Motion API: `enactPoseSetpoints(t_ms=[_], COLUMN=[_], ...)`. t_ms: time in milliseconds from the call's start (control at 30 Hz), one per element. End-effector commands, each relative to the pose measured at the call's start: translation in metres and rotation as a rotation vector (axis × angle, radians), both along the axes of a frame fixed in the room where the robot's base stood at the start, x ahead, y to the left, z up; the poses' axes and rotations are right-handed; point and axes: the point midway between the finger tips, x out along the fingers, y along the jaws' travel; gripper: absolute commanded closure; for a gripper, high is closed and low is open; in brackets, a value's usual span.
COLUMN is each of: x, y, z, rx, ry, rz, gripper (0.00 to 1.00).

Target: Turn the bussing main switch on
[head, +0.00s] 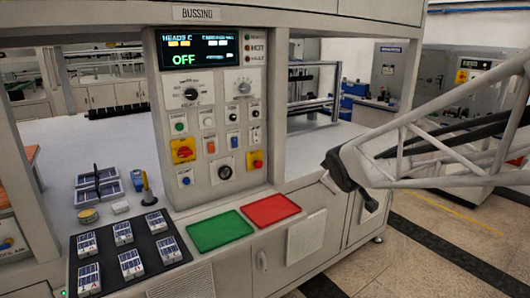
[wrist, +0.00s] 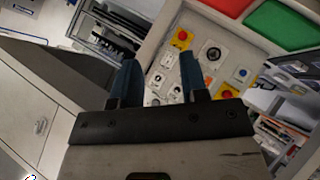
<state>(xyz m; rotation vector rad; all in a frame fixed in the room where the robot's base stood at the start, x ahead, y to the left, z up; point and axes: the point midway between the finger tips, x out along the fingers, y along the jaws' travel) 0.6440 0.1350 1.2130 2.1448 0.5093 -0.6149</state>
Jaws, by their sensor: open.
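The bussing panel (head: 215,110) stands under a BUSSING sign, and its display (head: 197,50) reads OFF. A red rotary switch on a yellow plate (head: 183,150), which looks like the main switch, is at the panel's left; its exact handle angle is hard to tell. In the wrist view the panel appears turned over, with this switch (wrist: 227,91) beyond and right of my fingers. My gripper (head: 350,188) is right of the panel, apart from it, in front of the cabinet. In the wrist view my gripper (wrist: 159,75) has two dark blue fingers spread, with nothing between them.
A red emergency button (head: 256,160) and a black knob (head: 225,172) share the panel's lower part. Green (head: 221,230) and red (head: 270,209) trays lie on the ledge below. A black tray (head: 105,276) holds several cells at the left. Open floor lies at the right.

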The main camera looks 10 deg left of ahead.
Motion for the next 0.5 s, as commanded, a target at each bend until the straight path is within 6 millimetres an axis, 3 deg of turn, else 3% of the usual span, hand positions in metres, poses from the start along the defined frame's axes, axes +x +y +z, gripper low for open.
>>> enactPoseSetpoints(t_ms=[200, 500], x=[0.053, 0.105], y=[0.063, 0.16], z=[0.004, 0.003], rx=[-0.071, -0.15], ry=[-0.151, -0.372], rz=[0.209, 0.496], gripper=[0.6, 0.6])
